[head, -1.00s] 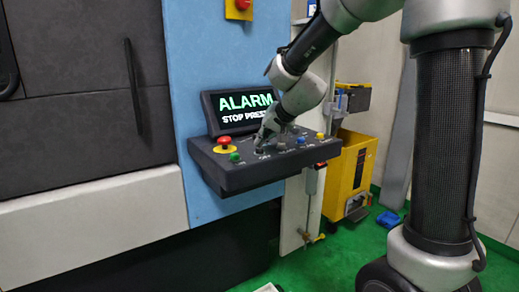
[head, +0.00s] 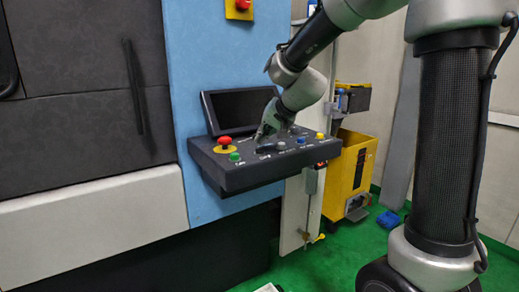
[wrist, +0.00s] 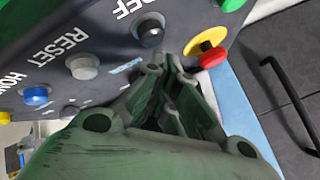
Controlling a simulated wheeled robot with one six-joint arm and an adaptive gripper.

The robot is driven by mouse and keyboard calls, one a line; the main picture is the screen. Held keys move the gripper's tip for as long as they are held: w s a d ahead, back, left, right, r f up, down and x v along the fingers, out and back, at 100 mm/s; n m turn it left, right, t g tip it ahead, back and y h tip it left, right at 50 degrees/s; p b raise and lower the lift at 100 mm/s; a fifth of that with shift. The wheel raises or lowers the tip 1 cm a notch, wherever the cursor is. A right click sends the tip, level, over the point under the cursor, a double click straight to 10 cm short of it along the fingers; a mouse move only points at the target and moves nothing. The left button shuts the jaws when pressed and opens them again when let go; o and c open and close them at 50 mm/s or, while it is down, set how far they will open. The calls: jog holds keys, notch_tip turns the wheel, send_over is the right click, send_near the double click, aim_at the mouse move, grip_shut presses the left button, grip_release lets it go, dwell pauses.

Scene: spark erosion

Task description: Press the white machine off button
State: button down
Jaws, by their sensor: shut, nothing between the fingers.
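The OFF button (wrist: 151,31) is a dark, round button with a greyish top, beside its white "OFF" label in the wrist view. It sits on the sloped dark control panel (head: 235,178) below the screen. My gripper (head: 262,138) is over the middle of that panel in the head view and hides part of it. In the wrist view, the closed fingers (wrist: 172,62) are close to the OFF button, to its lower right. They hold nothing. I cannot tell whether they touch the panel. The screen (head: 240,110) is dark.
A red stop button (head: 225,141) on a yellow base and a green button (head: 234,156) are at the panel's left. A yellow cart (head: 358,165) stands behind on the right.

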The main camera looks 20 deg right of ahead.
jog(key=shift+r, duration=0.1)
jog(key=shift+r, duration=2.5)
jog(key=s+f, duration=0.1)
jog(key=s+f+n+g, duration=0.1)
jog(key=s, duration=0.1)
jog(key=s+f+g, duration=0.1)
jog(key=f, duration=0.1)
jog(key=shift+s+d+f+n, duration=0.1)
jog(key=shift+s+d+n, duration=0.05)
jog(key=shift+d+n, duration=0.15)
jog(key=s+d+n+h, duration=0.1)
jog(key=s+d, duration=0.3)
jog(key=s, duration=0.6)
jog(key=s+d+f+g+h, duration=0.1)
jog(key=s+d, duration=0.4)
jog(key=s, duration=0.5)
jog(key=s+d+n+g+h, duration=0.1)
jog(key=s+d, duration=0.3)
jog(key=s, duration=0.6)
jog(key=shift+d+f+n+h, duration=0.15)
jog(key=shift+f+n+h, duration=0.15)
jog(key=shift+h, duration=0.1)
